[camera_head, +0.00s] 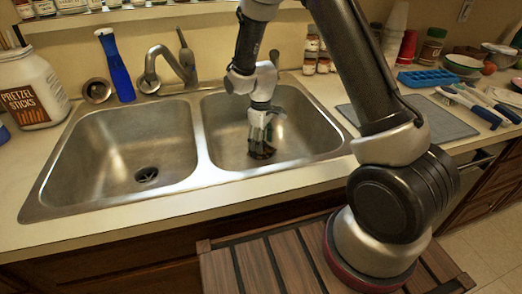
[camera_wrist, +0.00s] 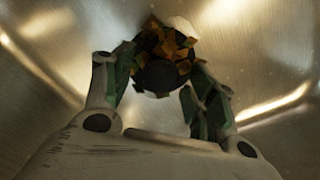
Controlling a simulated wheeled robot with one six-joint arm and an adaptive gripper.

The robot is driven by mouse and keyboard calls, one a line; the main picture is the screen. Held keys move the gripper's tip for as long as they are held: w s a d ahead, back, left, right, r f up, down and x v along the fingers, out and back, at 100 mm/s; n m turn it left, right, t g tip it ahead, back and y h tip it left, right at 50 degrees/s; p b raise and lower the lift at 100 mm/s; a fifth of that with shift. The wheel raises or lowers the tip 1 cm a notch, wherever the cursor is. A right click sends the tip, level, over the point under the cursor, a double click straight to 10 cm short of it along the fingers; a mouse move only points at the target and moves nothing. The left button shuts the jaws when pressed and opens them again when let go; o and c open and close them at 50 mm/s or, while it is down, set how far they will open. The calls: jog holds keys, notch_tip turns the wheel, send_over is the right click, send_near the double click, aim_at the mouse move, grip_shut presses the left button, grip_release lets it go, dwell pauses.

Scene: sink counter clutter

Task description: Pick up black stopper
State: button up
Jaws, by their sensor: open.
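A dark round piece, which looks like the black stopper (camera_wrist: 160,76), lies at the bottom of the right sink basin. Jagged orange-brown bits surround it and partly cover it, and a pale piece shows just behind. In the head view a dark reddish patch (camera_head: 262,154) shows at that spot under my gripper, mostly hidden by the fingers. My gripper (camera_head: 261,141) points down into the right basin. In the wrist view its fingers (camera_wrist: 157,84) are apart, one on each side of the dark piece. I cannot tell whether they touch it.
The right basin's walls (camera_head: 312,125) surround my gripper. The left basin (camera_head: 120,150) is empty, with its drain showing. The faucet (camera_head: 170,70) stands behind, with a blue bottle (camera_head: 117,70) and a round metal strainer (camera_head: 97,91) to its left. Utensils (camera_head: 480,105) lie right.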

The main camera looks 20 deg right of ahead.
jog(key=shift+f, duration=0.8)
jog(key=c, duration=1.1)
jog(key=shift+r, duration=0.1)
